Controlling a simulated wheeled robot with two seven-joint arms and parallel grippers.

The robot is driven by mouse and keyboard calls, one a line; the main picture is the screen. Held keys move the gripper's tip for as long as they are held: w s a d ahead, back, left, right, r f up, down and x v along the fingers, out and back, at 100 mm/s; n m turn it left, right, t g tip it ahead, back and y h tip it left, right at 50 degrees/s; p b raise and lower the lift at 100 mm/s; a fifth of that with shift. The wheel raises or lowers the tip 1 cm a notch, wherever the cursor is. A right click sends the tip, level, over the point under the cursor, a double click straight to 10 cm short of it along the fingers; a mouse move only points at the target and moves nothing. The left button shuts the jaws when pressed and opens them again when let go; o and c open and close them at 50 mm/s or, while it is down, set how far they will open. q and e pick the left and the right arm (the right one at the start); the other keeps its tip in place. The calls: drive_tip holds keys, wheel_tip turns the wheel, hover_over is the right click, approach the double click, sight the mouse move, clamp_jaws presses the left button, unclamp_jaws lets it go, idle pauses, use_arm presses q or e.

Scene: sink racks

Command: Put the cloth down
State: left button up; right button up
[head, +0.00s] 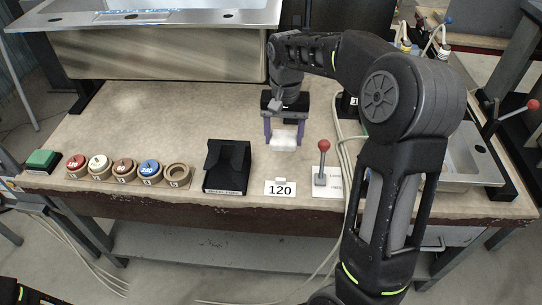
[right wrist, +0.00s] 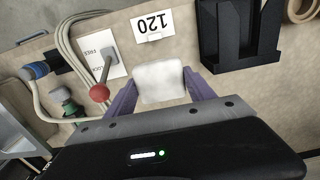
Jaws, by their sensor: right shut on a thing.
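The cloth is a small white folded pad (head: 285,141); it also shows in the right wrist view (right wrist: 160,82). My right gripper (head: 284,136) has its purple fingers on either side of the cloth and is shut on it. The gripper points down over the table (head: 130,110), behind the white "120" card. I cannot tell whether the cloth touches the tabletop. My left gripper is not in view.
The "120" card (head: 280,189), a black stand (head: 227,166) and a red-knobbed lever (head: 322,160) stand along the front edge. Round coloured pieces (head: 124,168) and a green block (head: 41,160) are at left. Cables run right of the lever. The table's left middle is clear.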

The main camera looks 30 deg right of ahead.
drive_tip(key=shift+w, duration=0.35)
drive_tip(key=shift+s+r, duration=0.1)
drive_tip(key=shift+s, duration=0.2)
hover_over(282, 168)
drive_tip(key=shift+a+f, duration=0.1)
drive_tip(key=shift+f, duration=3.05)
drive_tip(key=shift+f, duration=0.1)
drive_tip(key=shift+f, duration=1.75)
drive_tip(key=shift+f, duration=0.2)
drive_tip(key=o, duration=1.5)
drive_tip(key=shift+c, duration=0.2)
